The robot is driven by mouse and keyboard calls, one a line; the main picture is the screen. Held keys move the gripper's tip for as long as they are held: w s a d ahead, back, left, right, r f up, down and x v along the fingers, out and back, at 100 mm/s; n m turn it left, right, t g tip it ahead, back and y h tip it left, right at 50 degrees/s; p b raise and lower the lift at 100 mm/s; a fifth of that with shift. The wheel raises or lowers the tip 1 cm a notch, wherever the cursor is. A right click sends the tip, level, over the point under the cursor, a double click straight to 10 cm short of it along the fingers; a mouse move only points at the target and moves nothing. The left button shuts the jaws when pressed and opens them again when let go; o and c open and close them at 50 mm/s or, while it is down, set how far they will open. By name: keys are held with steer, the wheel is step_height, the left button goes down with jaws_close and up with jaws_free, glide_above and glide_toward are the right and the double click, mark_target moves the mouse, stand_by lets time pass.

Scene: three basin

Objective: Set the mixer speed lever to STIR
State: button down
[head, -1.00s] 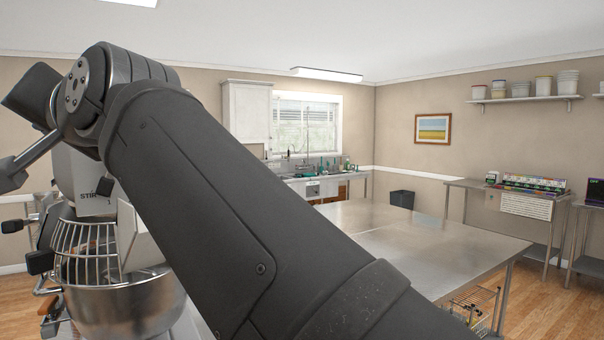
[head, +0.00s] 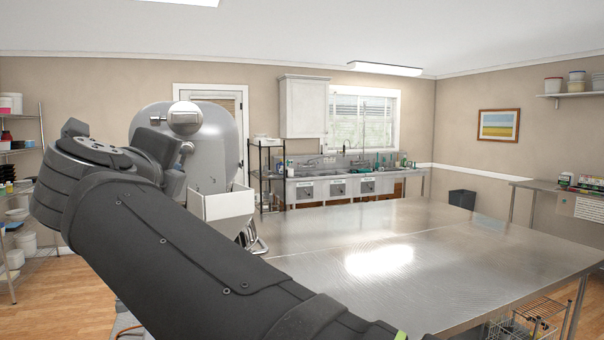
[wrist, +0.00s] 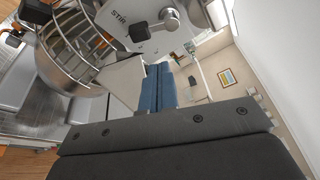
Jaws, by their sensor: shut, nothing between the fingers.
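The mixer (head: 210,145) stands at the left in the head view, partly hidden behind my arm. In the wrist view its grey housing (wrist: 200,14) carries the word STIR (wrist: 120,17). A black knob (wrist: 139,32) sits just beside that word, next to a silver lever arm (wrist: 160,24). I cannot tell the lever's exact setting. My gripper's blue fingers (wrist: 157,72) are shut and empty, below the lever in the picture and apparently apart from it. The fingers are hidden in the head view.
The mixer's wire guard (wrist: 72,52) and steel bowl (wrist: 60,68) lie left of the fingers. A pale panel (wrist: 120,80) is close beside the fingers. A broad, clear steel table (head: 430,240) extends to the right. Shelving (head: 20,150) stands at the far left.

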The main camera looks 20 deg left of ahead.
steer(key=x, duration=0.3)
steer(key=f+x, duration=0.1)
steer(key=x, duration=0.6)
steer(key=shift+d+f, duration=0.15)
steer(key=shift+f, duration=0.1)
steer(key=shift+s, duration=0.1)
steer(key=shift+s+a+r+m+g, duration=0.3)
steer(key=shift+s+a+r+m, duration=0.05)
steer(key=shift+s+a+m, duration=0.3)
